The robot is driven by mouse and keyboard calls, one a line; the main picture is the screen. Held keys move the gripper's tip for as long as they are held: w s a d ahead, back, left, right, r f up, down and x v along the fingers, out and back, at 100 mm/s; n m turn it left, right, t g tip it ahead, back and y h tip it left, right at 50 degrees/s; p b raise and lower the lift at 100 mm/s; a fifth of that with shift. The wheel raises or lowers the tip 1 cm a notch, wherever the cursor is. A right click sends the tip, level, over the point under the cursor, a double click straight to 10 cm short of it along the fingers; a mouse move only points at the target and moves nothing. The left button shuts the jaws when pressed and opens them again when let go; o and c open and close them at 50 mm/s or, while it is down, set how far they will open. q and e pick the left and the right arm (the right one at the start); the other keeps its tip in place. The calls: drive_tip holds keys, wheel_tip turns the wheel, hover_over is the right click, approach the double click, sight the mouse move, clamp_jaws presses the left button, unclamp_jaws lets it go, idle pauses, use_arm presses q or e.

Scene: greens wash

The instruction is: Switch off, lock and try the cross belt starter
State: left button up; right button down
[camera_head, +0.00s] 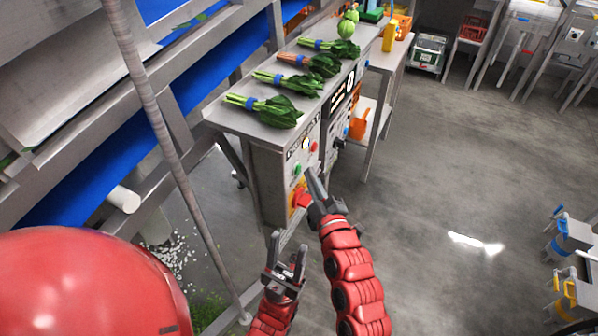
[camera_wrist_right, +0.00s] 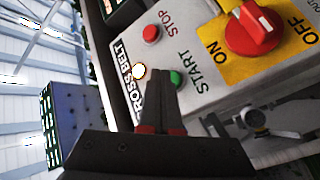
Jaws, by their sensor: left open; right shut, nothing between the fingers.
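The cross belt starter panel (camera_head: 300,157) is on the end of the steel bench. In the right wrist view it has a red STOP button (camera_wrist_right: 151,33), a green START button (camera_wrist_right: 177,78) and a small white lit lamp (camera_wrist_right: 138,71). Its red rotary switch (camera_wrist_right: 245,38) sits on a yellow ON/OFF plate; I cannot tell its exact setting. My right gripper (camera_head: 311,172) is shut and empty, its tips (camera_wrist_right: 163,75) close to the START button and lamp; contact is unclear. My left gripper (camera_head: 288,254) is open and empty, low in front of the panel.
Greens bunches (camera_head: 270,110) lie on the bench top (camera_head: 228,117). A striped grey pole (camera_head: 165,135) and blue conveyor belt (camera_head: 120,150) are on the left.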

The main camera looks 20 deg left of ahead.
drive_tip(key=shift+d, duration=0.15)
drive_tip(key=d+b, duration=0.3)
drive_tip(key=d, duration=0.2)
drive_tip(key=shift+s+b, duration=0.1)
drive_tip(key=shift+b, duration=0.3)
idle(0.6)
